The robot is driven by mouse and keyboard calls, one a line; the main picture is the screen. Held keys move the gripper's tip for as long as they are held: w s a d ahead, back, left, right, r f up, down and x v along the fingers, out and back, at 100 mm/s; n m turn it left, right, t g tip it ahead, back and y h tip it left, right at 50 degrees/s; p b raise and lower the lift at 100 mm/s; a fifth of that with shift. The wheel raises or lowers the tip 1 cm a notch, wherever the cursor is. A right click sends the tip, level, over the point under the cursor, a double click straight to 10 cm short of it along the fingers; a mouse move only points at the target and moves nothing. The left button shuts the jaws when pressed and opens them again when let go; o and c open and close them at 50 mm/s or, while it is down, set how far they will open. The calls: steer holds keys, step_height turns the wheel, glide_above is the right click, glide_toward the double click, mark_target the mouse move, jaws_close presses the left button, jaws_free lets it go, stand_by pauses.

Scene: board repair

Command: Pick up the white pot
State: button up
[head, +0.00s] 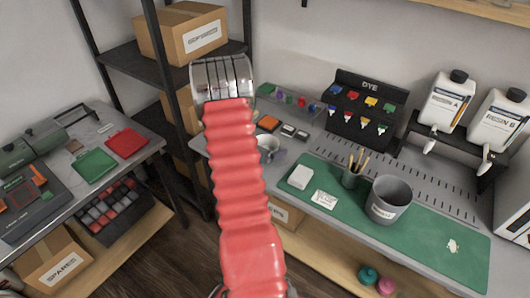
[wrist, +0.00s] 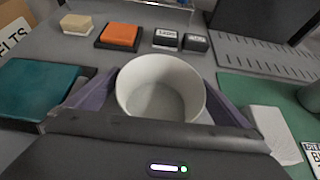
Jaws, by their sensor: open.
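The white pot (wrist: 160,72) stands upright on the grey bench and looks empty inside. In the head view the pot (head: 267,143) shows just right of my red-sleeved arm, partly hidden. My gripper (wrist: 162,88) is open in the wrist view, with one purple finger on each side of the pot. The fingers are close to its walls; I cannot tell whether they touch. The gripper body hides the pot's lower near side.
An orange block (wrist: 119,35), small dark labelled boxes (wrist: 166,39) and a teal box (wrist: 42,88) lie around the pot. A white block (wrist: 272,130) sits on the green mat (wrist: 250,90) at right. A grey bucket (head: 388,204) stands on the mat.

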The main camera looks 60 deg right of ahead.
steer(key=shift+x, duration=1.1)
steer(key=shift+r, duration=0.1)
steer(key=c, duration=1.3)
